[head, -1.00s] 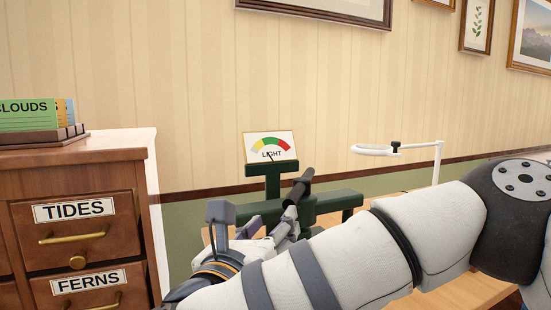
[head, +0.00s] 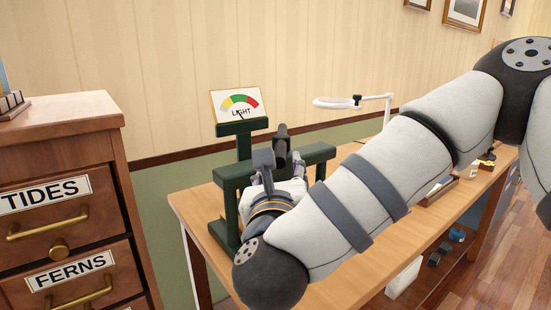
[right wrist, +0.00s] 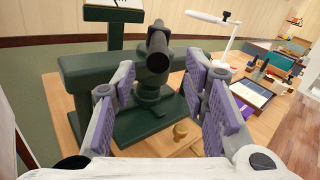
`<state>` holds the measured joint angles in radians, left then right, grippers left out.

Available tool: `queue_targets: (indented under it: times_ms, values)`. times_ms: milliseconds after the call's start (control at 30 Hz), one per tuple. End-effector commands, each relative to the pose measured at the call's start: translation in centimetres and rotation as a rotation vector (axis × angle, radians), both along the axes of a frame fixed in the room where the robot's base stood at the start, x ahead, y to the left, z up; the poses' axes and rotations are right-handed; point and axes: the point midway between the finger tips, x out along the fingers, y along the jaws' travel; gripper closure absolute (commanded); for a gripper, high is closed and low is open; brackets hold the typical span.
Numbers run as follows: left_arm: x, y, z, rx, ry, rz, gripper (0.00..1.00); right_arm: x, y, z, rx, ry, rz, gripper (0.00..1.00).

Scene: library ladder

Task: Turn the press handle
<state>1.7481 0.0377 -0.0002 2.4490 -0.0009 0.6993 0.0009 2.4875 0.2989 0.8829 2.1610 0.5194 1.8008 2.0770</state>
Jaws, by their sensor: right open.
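The dark green press (head: 226,184) stands on the wooden table, with a gauge card (head: 239,103) marked LIGHT on top. Its dark bar-like handle (head: 281,143) stands up at the front; in the right wrist view the handle (right wrist: 157,52) rises from a round green boss. My right gripper (right wrist: 163,88) is open, its purple-padded fingers left and right of the handle's lower part, with visible gaps. Nothing is held. In the head view my right gripper (head: 278,166) is at the press, partly hidden by my forearm. My left gripper is not in view.
A wooden drawer cabinet (head: 62,150) stands at the left. A brass knob (right wrist: 180,131) shows low in front of the press. Several small items lie farther right on the table (head: 330,285).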

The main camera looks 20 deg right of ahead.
Motion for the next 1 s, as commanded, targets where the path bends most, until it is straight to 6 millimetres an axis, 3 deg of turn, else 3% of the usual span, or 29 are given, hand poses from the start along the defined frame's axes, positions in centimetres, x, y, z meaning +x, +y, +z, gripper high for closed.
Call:
queue_targets:
  times_ms: [100,233,600,800,1000]
  values:
    - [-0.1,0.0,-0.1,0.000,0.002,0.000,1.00,2.7,-1.0,0.1,-0.001,-0.001,-0.003,0.60]
    - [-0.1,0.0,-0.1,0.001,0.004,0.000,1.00,4.8,-1.7,0.0,-0.001,-0.002,-0.001,0.60]
    - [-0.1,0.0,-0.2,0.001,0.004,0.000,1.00,5.9,-2.0,0.1,-0.001,-0.001,0.002,0.60]
    - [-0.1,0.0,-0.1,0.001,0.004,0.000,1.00,5.9,-2.0,0.1,-0.002,-0.001,0.001,1.00]
    - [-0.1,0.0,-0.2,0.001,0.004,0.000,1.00,5.9,-2.0,0.1,-0.002,-0.001,0.001,1.00]
